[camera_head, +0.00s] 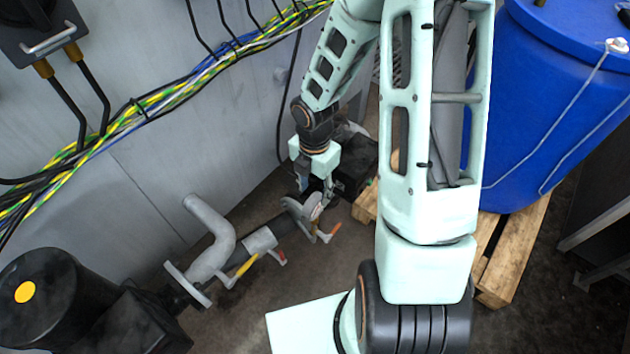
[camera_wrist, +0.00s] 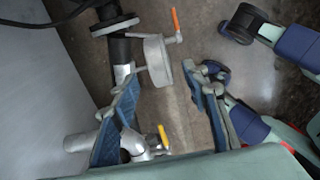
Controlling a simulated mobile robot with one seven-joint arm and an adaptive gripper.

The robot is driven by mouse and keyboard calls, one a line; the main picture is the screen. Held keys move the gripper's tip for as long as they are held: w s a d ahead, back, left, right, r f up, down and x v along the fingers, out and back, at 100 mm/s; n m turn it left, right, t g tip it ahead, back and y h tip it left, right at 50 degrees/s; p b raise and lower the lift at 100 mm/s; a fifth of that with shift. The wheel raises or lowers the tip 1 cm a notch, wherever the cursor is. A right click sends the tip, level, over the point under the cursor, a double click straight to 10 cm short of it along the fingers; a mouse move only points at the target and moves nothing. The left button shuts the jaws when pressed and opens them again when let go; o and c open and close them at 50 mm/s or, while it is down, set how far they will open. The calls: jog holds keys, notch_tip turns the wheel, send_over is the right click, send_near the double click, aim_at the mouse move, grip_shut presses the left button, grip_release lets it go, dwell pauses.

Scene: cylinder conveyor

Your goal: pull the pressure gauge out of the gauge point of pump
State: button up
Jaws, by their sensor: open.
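The pressure gauge (camera_wrist: 157,62) shows in the wrist view as a round, pale metal body beside the dark pipe. In the head view its disc (camera_head: 314,206) is just below my gripper (camera_head: 317,188), partly covered by it. In the wrist view my gripper (camera_wrist: 163,74) is open, with one blue-padded finger to each side of the gauge's lower part. I cannot tell whether either finger touches it. The pump's pipework (camera_head: 260,243) runs toward the black motor (camera_head: 55,295) at lower left. The gauge's seat in the pipe is not clearly visible.
An orange-handled lever (camera_wrist: 176,22) is close to the gauge. A yellow-handled valve (camera_wrist: 162,137) sits near the left finger. A blue drum (camera_head: 560,100) stands on a wooden pallet (camera_head: 515,250) at right. A grey wall with cables (camera_head: 150,108) is at left.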

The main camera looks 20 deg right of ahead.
aim_at(315, 198)
notch_tip(315, 198, down, 6)
jog(key=shift+f+b, duration=0.1)
jog(key=shift+b, duration=0.55)
grip_shut()
dwell(0.3)
